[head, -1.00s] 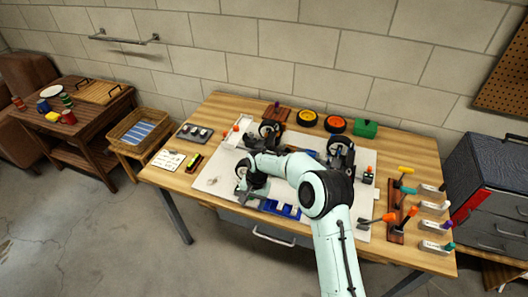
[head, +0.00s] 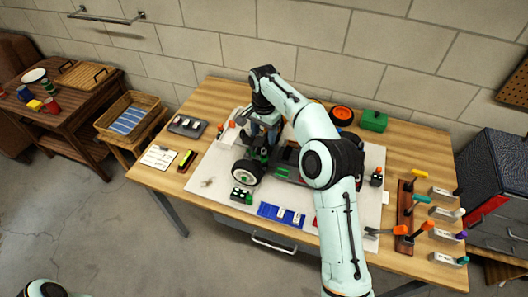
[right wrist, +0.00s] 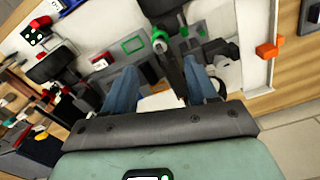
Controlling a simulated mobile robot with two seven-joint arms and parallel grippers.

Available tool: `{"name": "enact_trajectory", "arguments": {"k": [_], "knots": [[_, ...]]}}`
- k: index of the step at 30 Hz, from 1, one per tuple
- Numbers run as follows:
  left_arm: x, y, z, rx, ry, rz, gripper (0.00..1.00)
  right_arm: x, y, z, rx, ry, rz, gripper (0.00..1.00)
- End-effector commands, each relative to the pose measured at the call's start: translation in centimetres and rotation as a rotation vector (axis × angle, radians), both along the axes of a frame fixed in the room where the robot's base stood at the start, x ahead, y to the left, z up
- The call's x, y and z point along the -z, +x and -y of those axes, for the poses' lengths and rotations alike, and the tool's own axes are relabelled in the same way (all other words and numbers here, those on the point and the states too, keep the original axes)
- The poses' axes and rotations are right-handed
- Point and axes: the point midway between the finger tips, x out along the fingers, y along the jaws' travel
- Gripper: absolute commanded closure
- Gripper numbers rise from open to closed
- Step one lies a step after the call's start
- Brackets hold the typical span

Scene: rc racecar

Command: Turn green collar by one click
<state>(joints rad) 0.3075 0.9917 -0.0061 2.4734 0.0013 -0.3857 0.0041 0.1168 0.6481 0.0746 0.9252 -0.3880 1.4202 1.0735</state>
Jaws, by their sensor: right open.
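The racecar's near wheel (head: 247,173) and dark chassis (head: 288,160) show on the white mat in the head view. My right gripper (head: 262,134) points down over the car's left end. In the right wrist view, its two blue fingers (right wrist: 160,70) are spread on either side of a dark shaft. A green ring, apparently the green collar (right wrist: 159,36), sits on that shaft just beyond the fingertips. I cannot tell whether a finger touches the shaft. In the head view a green part (head: 263,153) shows below the gripper. My left gripper is out of view.
A blue tray (head: 268,210) and a green-black block (head: 241,195) lie near the front. Colored-handled tools (head: 417,200) stand at the right. A green box (head: 374,120) and orange wheel (head: 342,113) are behind.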

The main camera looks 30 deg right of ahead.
Motion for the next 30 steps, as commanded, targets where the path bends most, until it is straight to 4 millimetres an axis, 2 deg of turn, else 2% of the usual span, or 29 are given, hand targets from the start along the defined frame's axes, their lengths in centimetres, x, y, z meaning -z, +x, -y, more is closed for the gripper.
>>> {"name": "enact_trajectory", "arguments": {"k": [1, 6, 9, 15, 20, 28, 30], "knots": [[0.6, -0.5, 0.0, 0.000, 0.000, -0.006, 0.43, 1.7, -0.2, 0.0, 0.000, 0.001, -0.007, 0.43], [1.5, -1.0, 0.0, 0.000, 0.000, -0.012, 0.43, 5.4, -0.2, 0.1, -0.001, 0.000, -0.007, 0.43], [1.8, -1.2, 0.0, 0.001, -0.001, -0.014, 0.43, 7.2, -0.2, 0.0, 0.000, 0.001, -0.006, 0.43], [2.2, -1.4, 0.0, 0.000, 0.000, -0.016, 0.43, 9.8, -0.1, 0.1, 0.000, 0.000, -0.003, 0.43], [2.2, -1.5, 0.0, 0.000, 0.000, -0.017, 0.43, 10.5, 0.0, 0.0, -0.001, 0.001, -0.002, 0.43], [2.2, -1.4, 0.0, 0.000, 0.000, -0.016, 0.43, 10.6, 0.0, 0.0, -0.001, 0.000, -0.001, 0.43], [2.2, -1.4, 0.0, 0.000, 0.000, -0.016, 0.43, 10.6, 0.0, 0.0, -0.001, 0.000, -0.001, 0.65]]}}
